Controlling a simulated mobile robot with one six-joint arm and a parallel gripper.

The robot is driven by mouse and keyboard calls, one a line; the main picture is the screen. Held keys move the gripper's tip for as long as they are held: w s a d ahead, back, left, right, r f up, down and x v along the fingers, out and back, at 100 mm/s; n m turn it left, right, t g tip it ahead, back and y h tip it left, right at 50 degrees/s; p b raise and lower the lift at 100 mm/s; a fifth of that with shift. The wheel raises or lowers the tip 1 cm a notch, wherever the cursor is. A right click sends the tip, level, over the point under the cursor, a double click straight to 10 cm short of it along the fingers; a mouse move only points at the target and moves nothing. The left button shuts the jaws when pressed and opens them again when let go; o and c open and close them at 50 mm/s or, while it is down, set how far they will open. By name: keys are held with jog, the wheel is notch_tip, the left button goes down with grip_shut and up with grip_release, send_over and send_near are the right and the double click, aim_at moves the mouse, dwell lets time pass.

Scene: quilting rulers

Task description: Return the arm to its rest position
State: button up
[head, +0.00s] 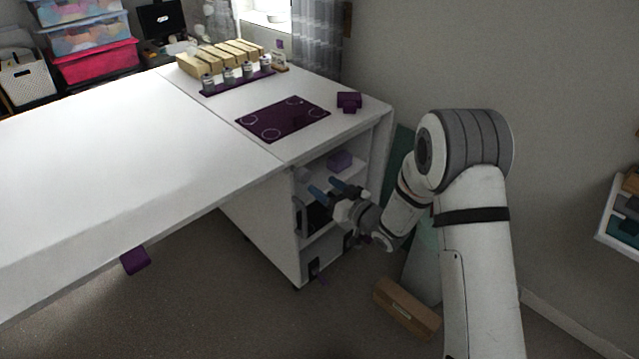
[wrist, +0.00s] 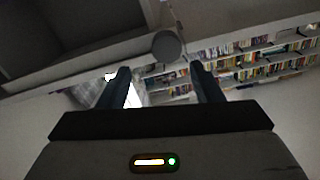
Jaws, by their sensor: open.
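My gripper (head: 328,190) is in front of the open shelves at the end of the white cabinet, below the tabletop level. Its two blue-tipped fingers point to the left and stand apart with nothing seen between them. In the wrist view my gripper (wrist: 158,80) also shows its fingers spread, with a round grey knob-like part (wrist: 167,46) beyond them. My arm (head: 475,220) rises at the right of the head view and bends down toward the cabinet.
The white table (head: 120,150) and its cabinet are close to my gripper. A purple mat (head: 283,119), several wooden blocks and a purple block (head: 348,101) lie on top. A purple box (head: 339,160) sits inside the cabinet. A cardboard box (head: 406,308) lies on the floor below my arm.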

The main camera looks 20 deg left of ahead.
dwell(0.4)
jog(key=d+r+m+t+h+p, duration=0.1)
jog(key=d+r+m+h, duration=0.1)
jog(key=d+r+h, duration=0.45)
jog(key=w+d+r+m+t+h+p, duration=0.1)
jog(key=d+r+m+h+p, duration=0.15)
jog(key=d, duration=0.65)
jog(key=d+r+m+t+h+p, duration=0.1)
jog(key=d+r+h, duration=0.2)
jog(key=d+r, duration=0.3)
jog(key=s+d+r+m+g+h+p, duration=0.2)
jog(key=s+d+r+m+g+h, duration=0.15)
jog(key=s+d, duration=1)
jog(key=s+d+r+m+g+p, duration=0.1)
jog(key=s+g, duration=0.4)
jog(key=s, duration=1)
jog(key=shift+s+d+r+p, duration=0.2)
jog(key=shift+r+p, duration=0.2)
jog(key=shift+r, duration=0.3)
jog(key=shift+h, duration=0.25)
